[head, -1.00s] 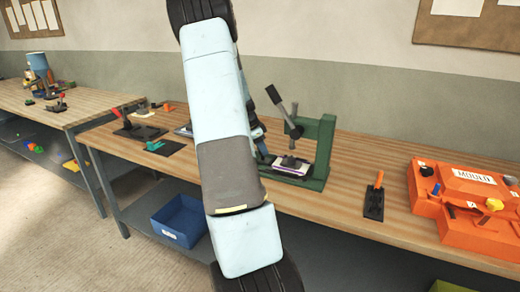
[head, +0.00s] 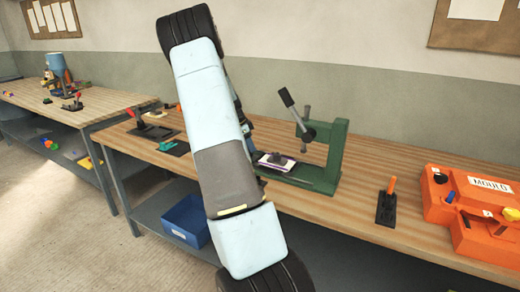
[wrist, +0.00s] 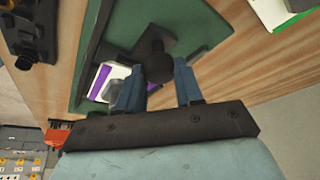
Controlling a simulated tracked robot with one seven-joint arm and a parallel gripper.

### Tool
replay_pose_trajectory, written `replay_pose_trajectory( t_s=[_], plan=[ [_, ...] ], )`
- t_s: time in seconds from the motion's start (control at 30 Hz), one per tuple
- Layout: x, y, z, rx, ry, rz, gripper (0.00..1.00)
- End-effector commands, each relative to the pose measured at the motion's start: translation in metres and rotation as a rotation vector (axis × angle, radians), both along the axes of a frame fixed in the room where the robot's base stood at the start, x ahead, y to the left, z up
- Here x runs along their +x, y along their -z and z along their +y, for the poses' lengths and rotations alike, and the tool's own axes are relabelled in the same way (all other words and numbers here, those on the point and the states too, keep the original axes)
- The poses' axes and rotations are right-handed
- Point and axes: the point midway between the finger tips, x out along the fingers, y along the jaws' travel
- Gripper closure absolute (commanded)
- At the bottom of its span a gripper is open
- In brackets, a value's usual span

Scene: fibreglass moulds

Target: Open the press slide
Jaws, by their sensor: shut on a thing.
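The green press (head: 335,150) stands on the workbench, with a dark hand lever (head: 290,100) raised at its top left. Its slide carries a white and purple piece (head: 272,165) and sits left of the ram, out from under it. In the wrist view the same piece (wrist: 96,82) lies on the green base beside a dark plate (wrist: 178,42). My gripper (wrist: 157,76) has its two blue fingers on either side of a round black knob (wrist: 157,66), shut on it. In the head view my arm hides the gripper and the knob.
An orange mould box (head: 465,215) and a black toggle clamp with an orange handle (head: 387,203) stand on the bench (head: 365,220) to the right. More clamps (head: 152,130) stand to the left. A blue bin (head: 187,222) sits on the shelf below.

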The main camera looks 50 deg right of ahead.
Motion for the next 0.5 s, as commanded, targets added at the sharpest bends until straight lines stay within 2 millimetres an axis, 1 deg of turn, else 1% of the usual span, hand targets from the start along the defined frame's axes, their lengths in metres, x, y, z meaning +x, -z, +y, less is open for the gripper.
replay_pose_trajectory(
  t_s=[0.03,0.1,0.37,0.4,0.5],
  plan=[
    [0.0049,0.0015,0.0034,0.002,-0.002,0.002,1.00],
    [0.0076,0.0015,0.0044,0.003,-0.001,0.002,1.00],
    [0.0076,0.0017,0.0049,0.005,0.000,0.002,1.00],
    [0.0076,0.0017,0.0049,0.005,0.000,0.002,0.63],
    [0.0076,0.0014,0.0045,0.004,0.000,0.001,0.53]
  ],
)
